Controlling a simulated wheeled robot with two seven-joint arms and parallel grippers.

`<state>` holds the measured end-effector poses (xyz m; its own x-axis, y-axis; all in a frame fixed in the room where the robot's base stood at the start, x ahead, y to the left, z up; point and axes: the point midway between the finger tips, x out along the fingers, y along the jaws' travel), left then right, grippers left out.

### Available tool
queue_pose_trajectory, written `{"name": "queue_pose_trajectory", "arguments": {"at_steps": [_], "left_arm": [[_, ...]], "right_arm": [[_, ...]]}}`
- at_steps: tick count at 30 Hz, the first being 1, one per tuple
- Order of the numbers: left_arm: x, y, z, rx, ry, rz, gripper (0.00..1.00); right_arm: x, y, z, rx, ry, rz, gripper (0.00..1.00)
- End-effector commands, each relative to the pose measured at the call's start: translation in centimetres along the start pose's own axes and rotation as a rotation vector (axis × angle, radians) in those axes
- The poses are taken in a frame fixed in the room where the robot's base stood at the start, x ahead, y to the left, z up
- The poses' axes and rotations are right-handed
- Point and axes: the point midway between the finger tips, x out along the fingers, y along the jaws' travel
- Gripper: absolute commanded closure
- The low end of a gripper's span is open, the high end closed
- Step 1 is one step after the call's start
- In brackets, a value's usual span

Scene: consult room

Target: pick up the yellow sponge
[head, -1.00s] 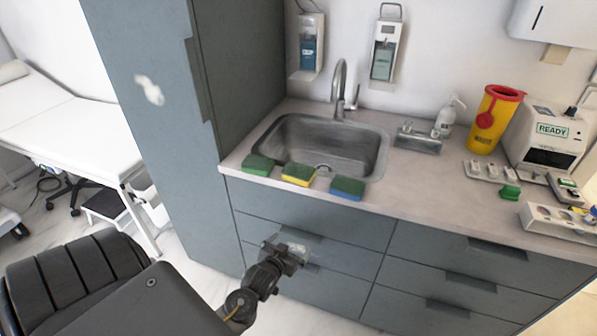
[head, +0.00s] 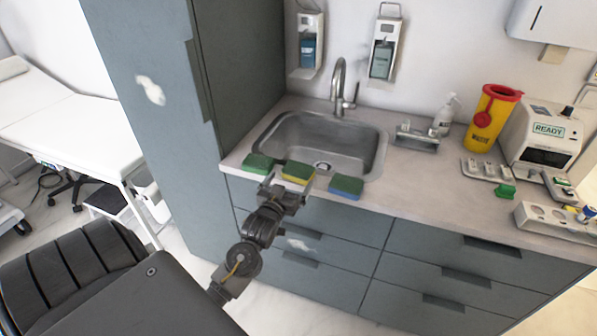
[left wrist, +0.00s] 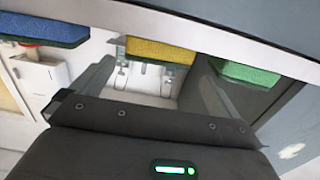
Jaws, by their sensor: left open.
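The yellow sponge (head: 297,171), with a green top layer, lies at the front edge of the counter before the sink. It also shows in the left wrist view (left wrist: 160,50), with its yellow side toward the camera. My left gripper (head: 288,180) is open and empty at the counter's front edge, just in front of this sponge. In the left wrist view the sponge appears between the two spread fingers, beyond their tips; I cannot tell the exact gap. My right gripper is not in view.
A green sponge (head: 258,164) lies close on the left and a blue sponge (head: 346,187) with a green top on the right. The sink (head: 330,140) is behind them. Drawer fronts (head: 330,255) drop below the counter edge. A yellow bin (head: 492,120) stands farther right.

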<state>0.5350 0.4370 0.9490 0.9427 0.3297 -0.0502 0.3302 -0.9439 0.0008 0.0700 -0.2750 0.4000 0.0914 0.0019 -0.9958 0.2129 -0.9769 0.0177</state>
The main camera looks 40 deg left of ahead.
Motion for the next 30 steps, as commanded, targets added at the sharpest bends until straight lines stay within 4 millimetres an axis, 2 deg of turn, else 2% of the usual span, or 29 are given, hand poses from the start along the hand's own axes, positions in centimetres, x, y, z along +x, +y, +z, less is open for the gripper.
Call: {"name": "queue_pose_trajectory", "arguments": {"at_steps": [5, 10, 15, 23, 30], "left_arm": [[0.7, 0.1, -0.3, 0.000, 0.000, 0.000, 0.00], [3.2, 0.3, -0.7, 0.002, 0.000, 0.001, 0.00], [5.0, 0.3, -0.3, 0.001, -0.001, 0.001, 0.00], [5.2, 0.3, -0.2, 0.000, 0.000, 0.001, 0.00], [5.2, 0.3, -0.2, 0.000, -0.001, 0.001, 0.31]], "right_arm": [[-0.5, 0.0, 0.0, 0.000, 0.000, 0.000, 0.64], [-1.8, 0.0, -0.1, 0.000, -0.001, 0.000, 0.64], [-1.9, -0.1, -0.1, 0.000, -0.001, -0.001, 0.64], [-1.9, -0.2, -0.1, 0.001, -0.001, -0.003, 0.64], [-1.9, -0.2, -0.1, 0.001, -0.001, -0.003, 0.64]]}}
